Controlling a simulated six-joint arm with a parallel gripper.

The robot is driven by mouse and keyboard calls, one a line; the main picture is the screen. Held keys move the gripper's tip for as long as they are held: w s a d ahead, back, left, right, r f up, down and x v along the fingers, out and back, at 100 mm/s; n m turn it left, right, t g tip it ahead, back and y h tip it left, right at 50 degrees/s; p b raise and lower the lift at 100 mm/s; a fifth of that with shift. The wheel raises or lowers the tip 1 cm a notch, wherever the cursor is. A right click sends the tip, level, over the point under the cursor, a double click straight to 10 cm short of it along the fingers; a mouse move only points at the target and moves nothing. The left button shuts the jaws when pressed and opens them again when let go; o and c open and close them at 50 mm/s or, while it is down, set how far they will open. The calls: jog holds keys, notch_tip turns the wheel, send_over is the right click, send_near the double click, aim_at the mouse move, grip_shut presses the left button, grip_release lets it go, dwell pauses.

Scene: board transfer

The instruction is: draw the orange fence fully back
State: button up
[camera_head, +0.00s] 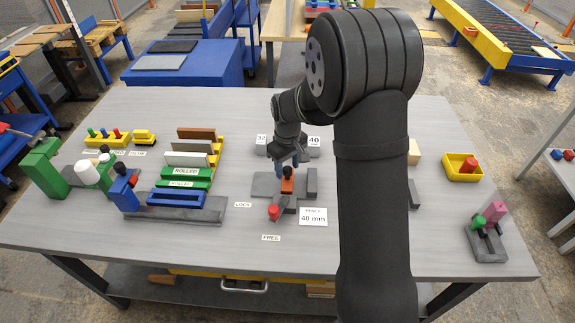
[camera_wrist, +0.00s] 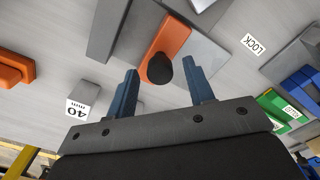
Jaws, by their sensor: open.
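The orange fence (camera_wrist: 172,38) is a block with a dark round knob (camera_wrist: 160,69) on it, seen in the wrist view on a grey fixture (camera_wrist: 118,28). In the head view the fence (camera_head: 287,186) shows just below my gripper, on the grey fixture (camera_head: 264,186) at mid-table. My gripper (camera_wrist: 160,67) is open, with one blue-grey finger on either side of the knob in the picture. I cannot tell whether either finger touches it. In the head view my gripper (camera_head: 285,170) points down over the fence, and its fingers partly hide the fence's far end.
A red knob (camera_head: 273,211) stands near the fixture's front, between LOCK (camera_head: 243,204) and FREE (camera_head: 270,238) labels. A "40 mm" sign (camera_head: 313,216) lies right of it. Green and blue holders (camera_head: 175,198) stand left. Another orange block (camera_wrist: 14,68) shows at the wrist view's left.

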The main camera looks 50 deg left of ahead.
grip_shut()
jog(key=shift+s+a, duration=1.25)
jog(key=shift+a, duration=0.05)
grip_release()
jog(key=shift+s+a, duration=0.1)
